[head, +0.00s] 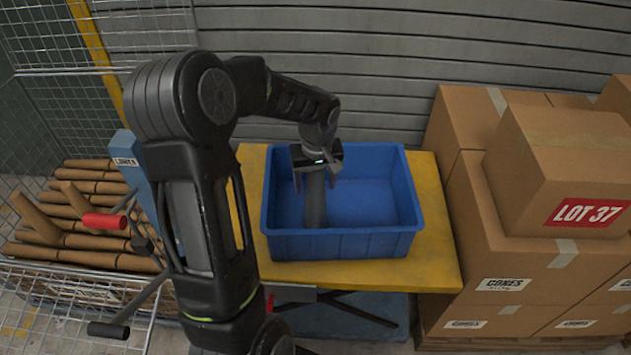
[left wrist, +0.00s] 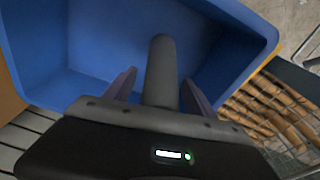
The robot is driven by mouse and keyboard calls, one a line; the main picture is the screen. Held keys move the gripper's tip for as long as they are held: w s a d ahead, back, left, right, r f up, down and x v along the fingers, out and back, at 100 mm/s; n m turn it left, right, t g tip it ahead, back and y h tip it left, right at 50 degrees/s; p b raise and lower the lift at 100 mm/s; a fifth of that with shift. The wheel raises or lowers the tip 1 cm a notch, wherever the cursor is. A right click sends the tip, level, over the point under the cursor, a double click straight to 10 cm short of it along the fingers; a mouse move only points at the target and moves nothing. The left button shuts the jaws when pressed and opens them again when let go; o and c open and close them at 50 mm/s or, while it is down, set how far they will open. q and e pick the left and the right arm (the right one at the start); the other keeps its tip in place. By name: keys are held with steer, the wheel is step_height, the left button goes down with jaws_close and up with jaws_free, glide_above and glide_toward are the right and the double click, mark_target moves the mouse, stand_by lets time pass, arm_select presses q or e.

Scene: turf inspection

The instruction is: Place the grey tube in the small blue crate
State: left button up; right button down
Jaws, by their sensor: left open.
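The small blue crate (head: 385,243) stands on a yellow table, and its wall also shows in the left wrist view (left wrist: 35,60). The grey tube (head: 315,207) is inside the crate, toward its left side. In the left wrist view the tube (left wrist: 160,70) lies between my two open fingers, with a visible gap on each side. My left gripper (head: 315,183) is over the crate, open around the tube; the head view hides the tube's upper end behind the gripper. In the left wrist view the left gripper (left wrist: 155,90) shows both fingers apart. My right gripper is not in view.
The yellow table (head: 437,235) has bare strips around the crate. Stacked cardboard boxes (head: 555,170) stand close at the right. A wire cage (head: 60,280) with brown tubes (head: 75,235) is at the left. A grey slatted wall (head: 390,60) is behind.

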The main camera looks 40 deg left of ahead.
arm_select(q)
steer(key=shift+r, duration=0.1)
steer(key=r, duration=0.8)
steer(key=s+d+r, duration=0.1)
steer(key=r, duration=0.3)
steer(key=shift+p, duration=0.35)
steer(key=shift+f, duration=0.1)
